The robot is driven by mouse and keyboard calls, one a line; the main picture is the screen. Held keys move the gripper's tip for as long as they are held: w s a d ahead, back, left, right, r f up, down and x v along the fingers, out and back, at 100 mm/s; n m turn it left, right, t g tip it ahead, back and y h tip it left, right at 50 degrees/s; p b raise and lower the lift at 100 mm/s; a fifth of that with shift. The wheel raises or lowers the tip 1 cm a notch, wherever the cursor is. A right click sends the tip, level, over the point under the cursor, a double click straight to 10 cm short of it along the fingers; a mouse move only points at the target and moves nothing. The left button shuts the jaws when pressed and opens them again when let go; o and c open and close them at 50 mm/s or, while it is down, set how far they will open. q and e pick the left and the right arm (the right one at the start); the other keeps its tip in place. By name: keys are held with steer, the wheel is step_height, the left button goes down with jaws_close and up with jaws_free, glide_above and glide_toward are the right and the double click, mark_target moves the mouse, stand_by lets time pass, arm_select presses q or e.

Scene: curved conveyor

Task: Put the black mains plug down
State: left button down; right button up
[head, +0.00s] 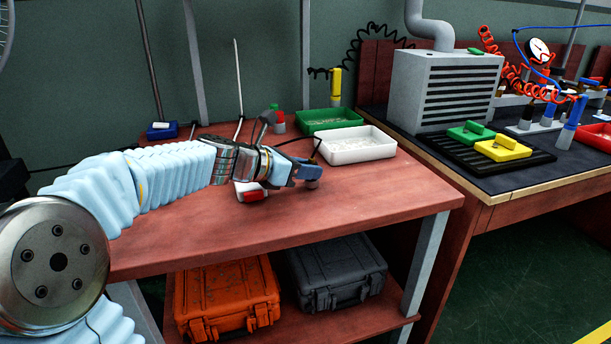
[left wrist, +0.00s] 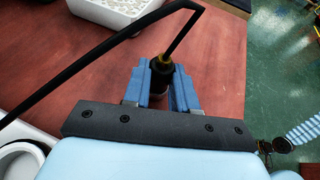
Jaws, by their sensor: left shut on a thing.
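The black mains plug (left wrist: 161,68) is between the blue fingers of my left gripper (left wrist: 163,82) in the left wrist view, with a yellow band at its top. A black cable (left wrist: 100,58) bends sharply above it and runs off to the left. In the head view my left gripper (head: 310,170) is over the right part of the red-brown bench (head: 370,205), shut on the plug. Fingers mostly hide the plug there. I cannot tell whether the plug touches the bench top. My right gripper is in neither view.
A white tray (head: 357,158) and a green tray (head: 305,126) stand behind my left gripper. A red and white item (head: 252,196) lies partly under my wrist. The bench top right and front of the gripper is clear. Orange (head: 225,290) and grey (head: 335,278) cases sit below.

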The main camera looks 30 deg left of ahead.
arm_select(q)
steer(key=shift+f, duration=0.3)
steer(key=shift+f, duration=0.15)
steer(key=c, duration=0.9)
jaws_free()
steer(key=shift+r, duration=0.3)
steer(key=p+v, duration=0.1)
steer(key=v, duration=1)
steer(key=shift+s+a+r, duration=0.1)
steer(key=shift+s+a, duration=0.1)
steer(key=shift+s, duration=0.25)
